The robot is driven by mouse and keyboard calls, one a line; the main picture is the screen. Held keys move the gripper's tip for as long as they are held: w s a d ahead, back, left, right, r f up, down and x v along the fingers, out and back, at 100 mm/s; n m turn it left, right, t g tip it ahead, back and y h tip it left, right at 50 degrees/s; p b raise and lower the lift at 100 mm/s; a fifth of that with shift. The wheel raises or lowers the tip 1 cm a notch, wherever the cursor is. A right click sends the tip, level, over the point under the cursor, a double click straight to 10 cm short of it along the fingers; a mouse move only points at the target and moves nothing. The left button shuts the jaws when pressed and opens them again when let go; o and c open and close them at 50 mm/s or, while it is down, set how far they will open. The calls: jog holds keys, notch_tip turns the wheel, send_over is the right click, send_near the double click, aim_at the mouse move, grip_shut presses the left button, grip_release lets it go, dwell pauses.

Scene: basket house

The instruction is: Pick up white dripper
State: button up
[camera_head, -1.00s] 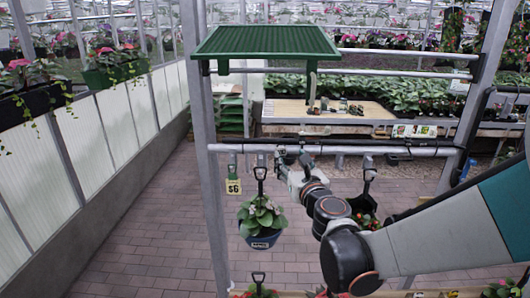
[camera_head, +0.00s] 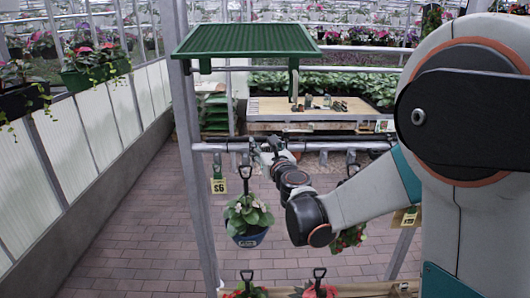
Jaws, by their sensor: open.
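I cannot make out a white dripper for certain in the head view. My gripper (camera_head: 264,148) is small and far off, at the grey horizontal rail (camera_head: 350,145), just above and right of the hanging plant's black hook (camera_head: 245,173). It is open, and I see nothing clearly held between its fingers. Whether it touches the rail cannot be told. My arm runs from the right side to the rail and hides part of what lies behind it.
A blue hanging pot (camera_head: 250,239) with a leafy plant is below the gripper. A yellow $6 tag (camera_head: 218,186) hangs left of it. A green tray (camera_head: 247,40) is on top of the frame. More potted plants are low in front. The brick aisle (camera_head: 120,230) at left is clear.

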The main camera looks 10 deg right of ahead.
jog(key=c, duration=0.8)
jog(key=shift+c, duration=0.5)
jog(key=shift+r, duration=0.1)
